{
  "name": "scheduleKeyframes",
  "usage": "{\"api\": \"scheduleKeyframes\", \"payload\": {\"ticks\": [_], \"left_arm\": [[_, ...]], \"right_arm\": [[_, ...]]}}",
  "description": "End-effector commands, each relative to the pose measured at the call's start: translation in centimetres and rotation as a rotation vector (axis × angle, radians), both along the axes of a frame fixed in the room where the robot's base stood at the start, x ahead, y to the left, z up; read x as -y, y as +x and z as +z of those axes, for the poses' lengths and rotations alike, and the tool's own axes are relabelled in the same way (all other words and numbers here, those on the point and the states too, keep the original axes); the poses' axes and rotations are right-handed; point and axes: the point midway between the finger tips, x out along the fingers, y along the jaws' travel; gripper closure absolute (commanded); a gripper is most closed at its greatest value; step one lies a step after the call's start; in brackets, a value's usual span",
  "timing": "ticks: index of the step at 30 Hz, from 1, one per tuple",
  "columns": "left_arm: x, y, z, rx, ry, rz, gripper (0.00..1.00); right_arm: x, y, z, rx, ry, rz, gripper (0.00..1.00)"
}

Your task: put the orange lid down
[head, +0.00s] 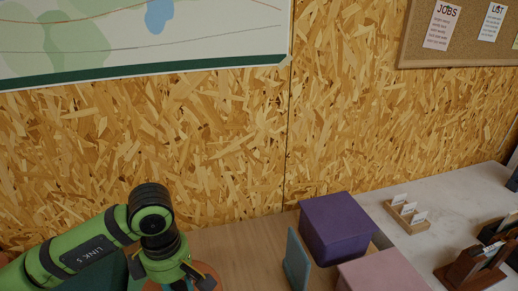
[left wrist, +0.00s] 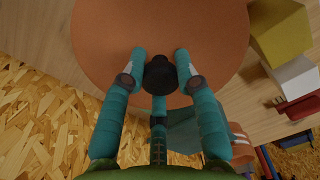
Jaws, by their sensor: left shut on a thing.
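The orange lid (left wrist: 110,30) is a wide round disc with a black knob (left wrist: 160,76) at its middle, filling the top of the left wrist view. My left gripper (left wrist: 160,62) has its two teal fingers shut on the knob, one on each side. In the head view my left gripper (head: 187,281) is at the bottom edge, with only small bits of the orange lid (head: 209,268) showing around it. The wood bench shows beyond the lid's edge; I cannot tell whether the lid touches it. My right gripper is not in view.
A teal upright panel (head: 297,261), a purple box (head: 337,226) and a pink box (head: 385,273) stand to the right on the wood bench (head: 235,240). A card holder (head: 408,214) stands farther right on a pale top. The chipboard wall (head: 230,140) closes the back.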

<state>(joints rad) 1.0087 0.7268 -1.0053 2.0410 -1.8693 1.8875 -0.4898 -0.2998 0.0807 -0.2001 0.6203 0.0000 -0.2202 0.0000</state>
Motion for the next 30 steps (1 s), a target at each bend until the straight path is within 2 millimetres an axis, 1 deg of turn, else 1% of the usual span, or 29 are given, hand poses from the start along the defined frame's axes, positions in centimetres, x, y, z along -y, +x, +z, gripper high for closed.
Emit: {"api": "scheduleKeyframes", "payload": {"ticks": [3,12,15,18,21,24,30], "left_arm": [[-0.4,-0.3,0.5,0.004,0.001,-0.265,1.00],[-1.3,-1.0,1.5,0.010,0.003,-0.950,1.00],[-1.5,-1.3,1.8,0.010,0.003,-1.147,1.00],[-1.7,-1.5,2.0,0.009,0.004,-1.305,1.00],[-1.9,-1.6,2.1,0.009,0.005,-1.417,1.00],[-1.9,-1.7,2.2,0.009,0.005,-1.480,1.00],[-1.9,-1.7,2.3,0.009,0.005,-1.507,1.00]], "right_arm": [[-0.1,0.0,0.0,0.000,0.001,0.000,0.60],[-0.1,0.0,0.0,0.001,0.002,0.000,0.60],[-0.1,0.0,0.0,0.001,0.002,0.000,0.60],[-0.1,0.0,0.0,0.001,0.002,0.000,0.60],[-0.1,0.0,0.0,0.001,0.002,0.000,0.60],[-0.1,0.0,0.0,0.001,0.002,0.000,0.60],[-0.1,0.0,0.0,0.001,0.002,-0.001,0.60]]}}
